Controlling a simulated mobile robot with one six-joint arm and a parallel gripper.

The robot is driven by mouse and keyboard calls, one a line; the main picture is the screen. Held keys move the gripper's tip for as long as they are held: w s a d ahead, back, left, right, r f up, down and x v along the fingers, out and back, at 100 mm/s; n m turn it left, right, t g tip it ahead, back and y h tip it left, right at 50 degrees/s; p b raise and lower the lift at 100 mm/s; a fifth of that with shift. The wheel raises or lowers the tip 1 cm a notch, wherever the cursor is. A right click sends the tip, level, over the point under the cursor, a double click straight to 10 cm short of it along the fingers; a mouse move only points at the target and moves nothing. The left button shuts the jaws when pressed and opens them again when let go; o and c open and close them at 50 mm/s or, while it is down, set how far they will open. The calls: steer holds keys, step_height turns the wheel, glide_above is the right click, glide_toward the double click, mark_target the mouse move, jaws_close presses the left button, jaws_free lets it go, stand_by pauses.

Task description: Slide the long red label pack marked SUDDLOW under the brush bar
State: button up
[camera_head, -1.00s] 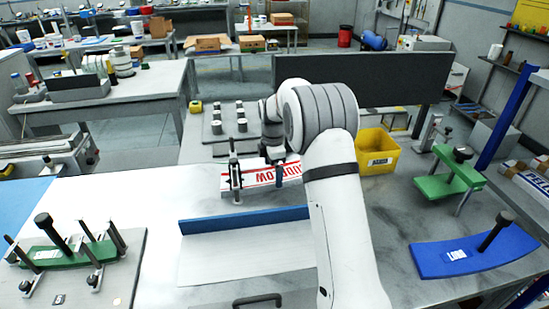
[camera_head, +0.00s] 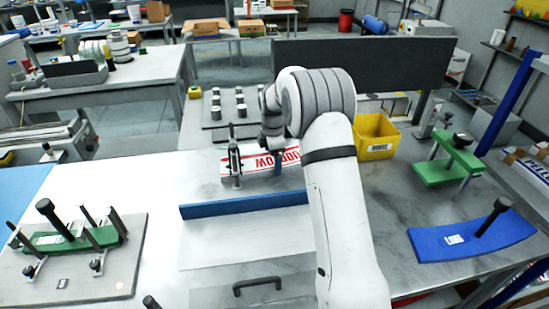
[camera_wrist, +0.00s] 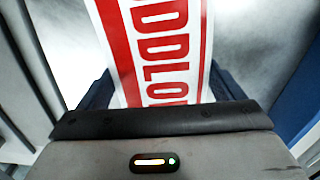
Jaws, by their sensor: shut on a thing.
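The SUDDLOW label pack (camera_head: 262,164) is a long white pack with red lettering and red edge stripes. It lies across the far part of the bench, its right part hidden by my arm. My gripper (camera_head: 282,158) is shut on the pack, its jaws partly hidden behind my arm. In the wrist view the pack (camera_wrist: 160,50) runs upward between the dark fingers. A dark bar with posts (camera_head: 234,160), which looks like the brush bar, stands at the pack's left end. I cannot tell how far the pack reaches under it.
A low blue wall (camera_head: 243,204) lies in front of the pack. A yellow bin (camera_head: 377,146) stands right of my arm. A plate with metal cylinders (camera_head: 230,118) is behind. A green fixture (camera_head: 447,170) and blue curved plate (camera_head: 470,240) stand right.

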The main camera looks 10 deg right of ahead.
steer(key=c, duration=0.3)
steer(key=shift+d, duration=3.75)
steer(key=o, duration=1.2)
step_height(320, 180, up, 7)
steer(key=shift+b, duration=0.3)
steer(key=shift+r, duration=0.4)
